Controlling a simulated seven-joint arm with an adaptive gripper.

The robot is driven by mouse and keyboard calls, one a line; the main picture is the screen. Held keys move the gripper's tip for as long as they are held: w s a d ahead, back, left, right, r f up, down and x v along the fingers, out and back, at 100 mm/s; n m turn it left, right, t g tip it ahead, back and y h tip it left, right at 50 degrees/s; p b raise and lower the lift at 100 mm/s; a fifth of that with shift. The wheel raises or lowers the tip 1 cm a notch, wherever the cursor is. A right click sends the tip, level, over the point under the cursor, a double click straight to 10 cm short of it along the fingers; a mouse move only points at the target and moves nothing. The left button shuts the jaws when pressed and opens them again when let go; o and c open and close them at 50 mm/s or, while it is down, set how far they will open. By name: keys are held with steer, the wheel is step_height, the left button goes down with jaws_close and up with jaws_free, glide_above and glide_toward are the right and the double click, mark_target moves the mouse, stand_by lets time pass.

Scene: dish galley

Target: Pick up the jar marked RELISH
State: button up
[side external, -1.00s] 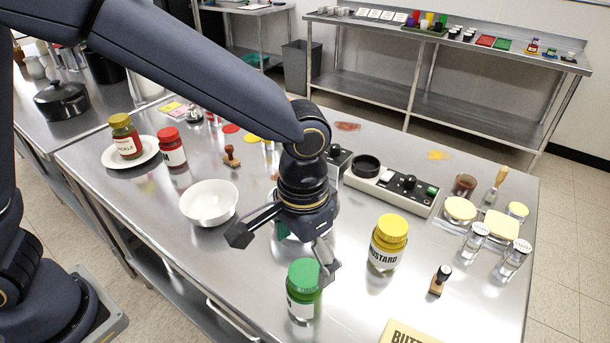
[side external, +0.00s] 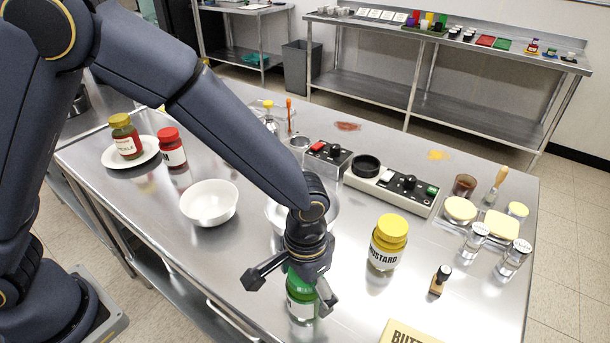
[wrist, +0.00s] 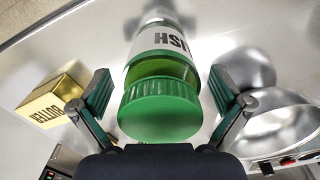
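The green-lidded jar (side external: 301,298) stands on the steel table at its near side, below my gripper. In the wrist view the green lid (wrist: 160,108) lies between the two fingers, and the white label above it shows the letters "ISH"; the rest of the word is hidden. My gripper (side external: 290,289) is open, with its fingers spread on either side of the lid. In the wrist view my gripper (wrist: 162,100) shows a gap between each finger and the lid.
A mustard jar (side external: 388,243) stands to the right, and a butter box (side external: 408,333) lies at the near edge. A white bowl (side external: 209,203) is on the left; a second bowl (wrist: 285,125) is close to one finger in the wrist view. A small stamp (side external: 440,280) stands further right.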

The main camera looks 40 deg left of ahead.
steer(key=c, duration=1.5)
steer(key=shift+c, duration=0.4)
steer(key=shift+r, duration=0.15)
